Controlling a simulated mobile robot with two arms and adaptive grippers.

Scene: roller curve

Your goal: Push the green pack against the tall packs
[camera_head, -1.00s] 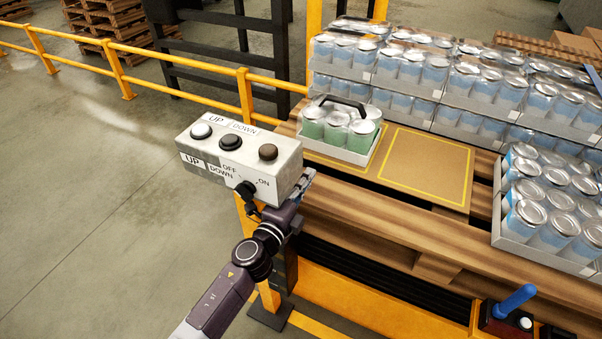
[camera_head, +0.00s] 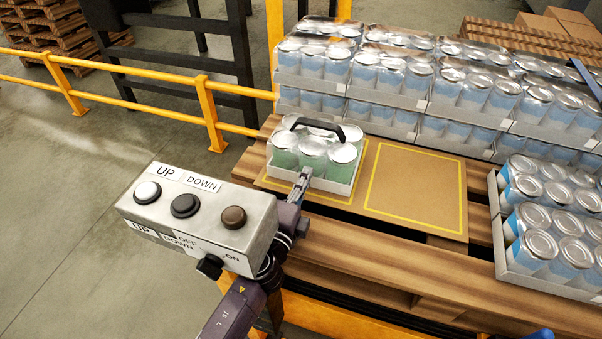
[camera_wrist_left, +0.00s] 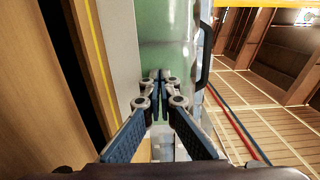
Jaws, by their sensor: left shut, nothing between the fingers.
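The green pack (camera_head: 343,155), a grey tray of green cans with a black handle, stands on the left yellow-outlined square of a cardboard sheet. The tall packs (camera_head: 390,85), stacked trays of blue and silver cans, stand behind it; a narrow gap seems to lie between them. My left gripper (camera_head: 305,174) is shut and empty, its tips at the front side of the green pack. In the left wrist view the shut fingertips (camera_wrist_left: 160,80) point at the pack's green side (camera_wrist_left: 165,40); whether they touch it I cannot tell. My right gripper is out of view.
A grey button box (camera_head: 200,215) stands at the front left, close to my left arm. The right yellow-outlined square (camera_head: 415,190) is empty. More can trays (camera_head: 550,215) stand at the right. A yellow rail (camera_head: 140,95) runs along the left.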

